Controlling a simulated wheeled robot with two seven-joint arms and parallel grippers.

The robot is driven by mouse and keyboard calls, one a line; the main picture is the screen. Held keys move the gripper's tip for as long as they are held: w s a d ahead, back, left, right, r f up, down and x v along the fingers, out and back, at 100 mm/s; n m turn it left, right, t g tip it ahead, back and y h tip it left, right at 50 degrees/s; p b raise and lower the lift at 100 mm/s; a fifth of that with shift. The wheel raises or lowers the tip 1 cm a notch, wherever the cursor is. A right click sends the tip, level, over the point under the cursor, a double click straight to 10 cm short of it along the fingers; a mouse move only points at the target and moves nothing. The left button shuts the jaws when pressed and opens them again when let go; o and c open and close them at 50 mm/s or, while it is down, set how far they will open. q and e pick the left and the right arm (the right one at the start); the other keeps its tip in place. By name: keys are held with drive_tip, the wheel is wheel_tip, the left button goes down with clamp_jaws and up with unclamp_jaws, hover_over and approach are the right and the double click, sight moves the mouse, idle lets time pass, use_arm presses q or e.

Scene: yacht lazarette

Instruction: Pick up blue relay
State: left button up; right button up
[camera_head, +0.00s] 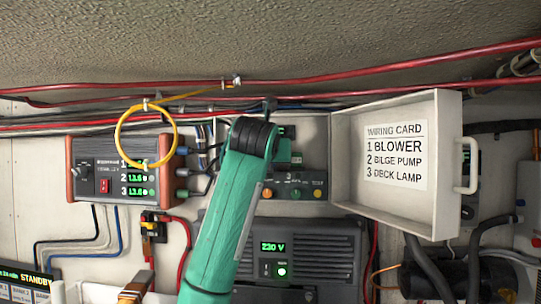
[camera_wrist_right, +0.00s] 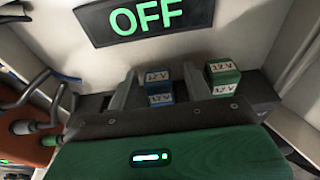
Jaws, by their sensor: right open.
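The blue relay (camera_wrist_right: 159,88) shows in the right wrist view, with white 12 V labels on it. My right gripper (camera_wrist_right: 159,72) is open, with one grey finger to each side of the blue relay. I cannot tell whether either finger touches it. A green relay (camera_wrist_right: 223,79), also labelled 12 V, stands just right of the right finger. In the head view, my teal right arm reaches up to the open white box and hides the relays and fingertips. My left gripper is not in view.
The box's open lid (camera_head: 448,165) carries a wiring card (camera_head: 396,155) and stands to the right. A display reading OFF (camera_wrist_right: 145,18) is above the relays. A red-sided meter unit (camera_head: 123,168), a yellow cable loop (camera_head: 119,133) and a 230 V unit (camera_head: 335,245) surround the arm.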

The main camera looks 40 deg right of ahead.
drive_tip(key=shift+w+d, duration=0.1)
drive_tip(key=shift+a, duration=0.2)
drive_tip(key=c, duration=0.3)
drive_tip(key=shift+d, duration=0.1)
drive_tip(key=c, duration=0.8)
drive_tip(key=shift+o, duration=0.2)
drive_tip(key=shift+r, duration=0.1)
